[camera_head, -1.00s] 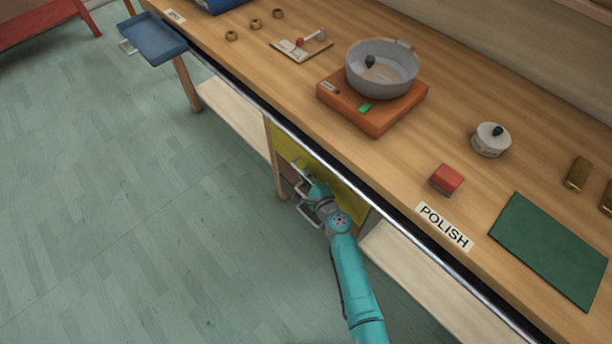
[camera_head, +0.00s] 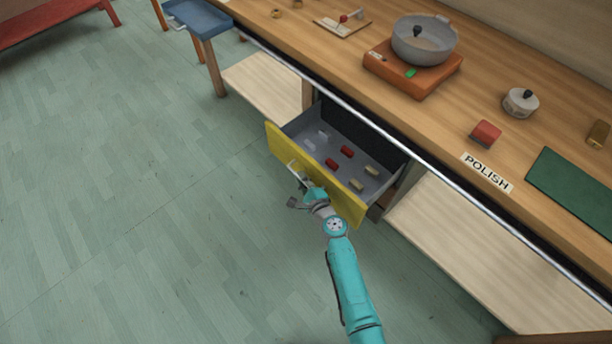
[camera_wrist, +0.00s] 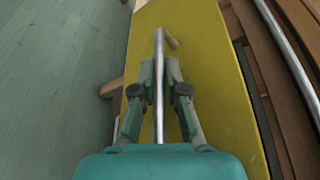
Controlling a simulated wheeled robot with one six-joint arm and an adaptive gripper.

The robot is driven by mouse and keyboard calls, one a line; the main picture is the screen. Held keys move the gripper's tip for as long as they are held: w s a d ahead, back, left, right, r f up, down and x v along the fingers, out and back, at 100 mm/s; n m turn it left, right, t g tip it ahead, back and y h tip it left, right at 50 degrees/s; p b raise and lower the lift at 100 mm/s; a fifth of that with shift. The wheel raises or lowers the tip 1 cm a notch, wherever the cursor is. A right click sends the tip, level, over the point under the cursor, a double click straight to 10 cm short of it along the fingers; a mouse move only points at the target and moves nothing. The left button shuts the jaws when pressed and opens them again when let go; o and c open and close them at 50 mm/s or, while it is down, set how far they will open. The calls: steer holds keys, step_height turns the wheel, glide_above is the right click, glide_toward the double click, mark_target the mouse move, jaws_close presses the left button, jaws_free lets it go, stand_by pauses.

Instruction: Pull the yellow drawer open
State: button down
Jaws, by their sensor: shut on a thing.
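The yellow drawer (camera_head: 347,201) stands pulled out from under the workbench, its grey inside showing in the head view. Inside lie several small blocks, red, cream and pale grey. Its yellow front also fills the middle of the wrist view (camera_wrist: 215,75). A silver bar handle (camera_wrist: 159,45) runs along the front. My gripper (camera_wrist: 159,75) is shut on this handle, one finger on each side of the bar. In the head view my gripper (camera_head: 303,188) is at the drawer's front and partly hides the handle.
Above is the wooden bench top (camera_head: 330,65) with an orange burner (camera_head: 412,72), a grey pot (camera_head: 424,45), a lidded tin (camera_head: 520,102), a red block (camera_head: 485,133) and a green mat (camera_head: 580,180). The floor (camera_head: 150,220) before the drawer is clear.

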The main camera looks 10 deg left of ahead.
steer(key=shift+s+a, duration=1)
steer(key=shift+s, duration=0.3)
steer(key=c, duration=1.5)
jaws_free()
steer(key=v, duration=1.2)
